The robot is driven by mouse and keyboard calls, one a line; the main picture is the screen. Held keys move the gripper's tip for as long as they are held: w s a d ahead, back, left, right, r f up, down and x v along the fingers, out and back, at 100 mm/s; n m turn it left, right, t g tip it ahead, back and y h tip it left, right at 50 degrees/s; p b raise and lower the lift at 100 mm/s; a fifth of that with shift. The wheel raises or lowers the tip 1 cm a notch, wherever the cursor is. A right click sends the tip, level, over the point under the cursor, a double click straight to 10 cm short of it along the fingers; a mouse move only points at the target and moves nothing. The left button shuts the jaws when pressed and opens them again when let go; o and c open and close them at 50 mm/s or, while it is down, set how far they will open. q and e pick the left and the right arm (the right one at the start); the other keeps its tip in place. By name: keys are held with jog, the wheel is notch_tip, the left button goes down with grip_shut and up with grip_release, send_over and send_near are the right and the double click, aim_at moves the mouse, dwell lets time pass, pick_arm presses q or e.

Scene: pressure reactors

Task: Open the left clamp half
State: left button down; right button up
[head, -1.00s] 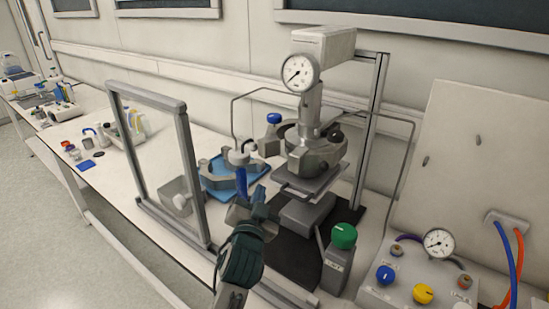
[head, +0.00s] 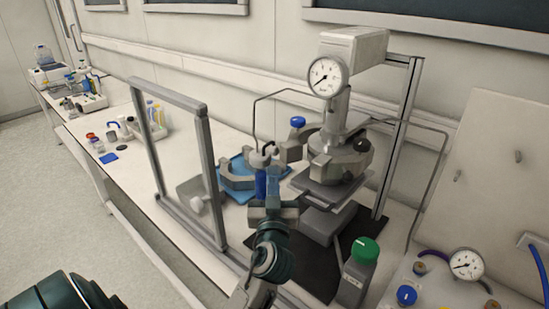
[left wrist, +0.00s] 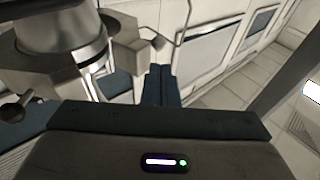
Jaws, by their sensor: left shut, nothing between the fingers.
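The reactor (head: 340,150) stands on its frame at the right, a grey clamp ring around its head. A grey block (head: 290,151) juts from the ring's left side, under a blue knob (head: 298,122). A grey curved piece (head: 235,181) lies over a blue tray, left of the reactor. I cannot tell which part is the left clamp half. My left gripper (head: 268,174) is shut and empty, its blue fingers upright before the tray and left of the ring. In the left wrist view its fingers (left wrist: 160,84) are together, beside a grey block (left wrist: 129,50); contact is unclear. My right gripper is out of view.
A clear framed shield (head: 205,150) stands left of my left gripper. A control box with a gauge (head: 466,264) is at the lower right. The bench between shield and far-left items is partly clear.

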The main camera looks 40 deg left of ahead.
aim_at(274, 154)
pick_arm(q)
jog(key=p+x, duration=0.1)
jog(key=x, duration=0.2)
jog(key=p+x, duration=0.2)
jog(key=x, duration=0.1)
jog(key=shift+w+a+r, duration=0.2)
jog(key=shift+r, duration=0.1)
jog(key=shift+w+a, duration=0.45)
jog(key=shift+w, duration=0.15)
jog(key=shift+a+f, duration=0.1)
